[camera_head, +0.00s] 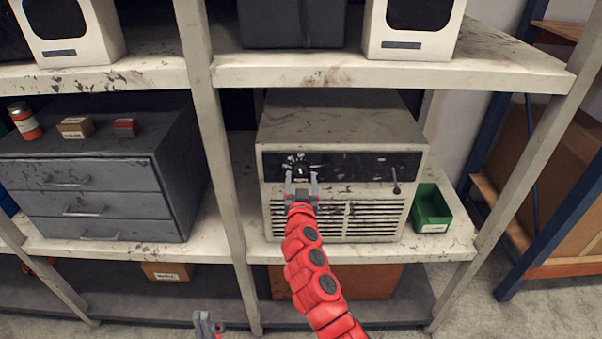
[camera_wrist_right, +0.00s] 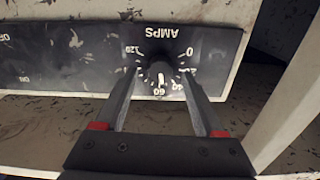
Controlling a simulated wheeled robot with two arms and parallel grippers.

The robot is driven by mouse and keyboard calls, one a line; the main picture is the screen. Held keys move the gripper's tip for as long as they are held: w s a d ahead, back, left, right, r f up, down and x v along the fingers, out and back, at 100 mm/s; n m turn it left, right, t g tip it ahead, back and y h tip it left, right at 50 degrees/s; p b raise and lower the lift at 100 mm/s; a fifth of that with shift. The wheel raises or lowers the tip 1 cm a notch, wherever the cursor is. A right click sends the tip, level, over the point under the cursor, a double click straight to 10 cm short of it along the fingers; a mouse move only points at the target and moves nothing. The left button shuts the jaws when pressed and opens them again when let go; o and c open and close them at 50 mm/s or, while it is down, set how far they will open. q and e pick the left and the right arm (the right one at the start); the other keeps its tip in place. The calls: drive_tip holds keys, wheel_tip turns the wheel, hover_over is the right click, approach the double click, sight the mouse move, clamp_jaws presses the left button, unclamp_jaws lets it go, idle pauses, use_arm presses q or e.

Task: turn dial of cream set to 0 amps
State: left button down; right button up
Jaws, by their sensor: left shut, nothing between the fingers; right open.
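The cream set (camera_head: 340,125) is a worn metal box with a black front panel on the middle shelf. Its black amps dial (camera_head: 301,171) is at the panel's left; the dial also shows upside down in the right wrist view (camera_wrist_right: 160,72). The white mark on the dial appears to point near 60; the 0 (camera_wrist_right: 189,51) is at the scale's other side. My right gripper (camera_head: 301,182) is open, its fingers on either side of the dial (camera_wrist_right: 158,84); I cannot tell whether they touch it. My left gripper (camera_head: 207,323) is shut and empty, low at the bottom edge.
A lever (camera_head: 396,182) sticks out at the panel's right end. A green bin (camera_head: 431,208) stands right of the set. A shelf post (camera_head: 213,130) is close on the left, with a grey drawer cabinet (camera_head: 85,185) beyond it. The upper shelf (camera_head: 390,70) overhangs the set.

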drive_tip(key=shift+w, duration=0.85)
clamp_jaws()
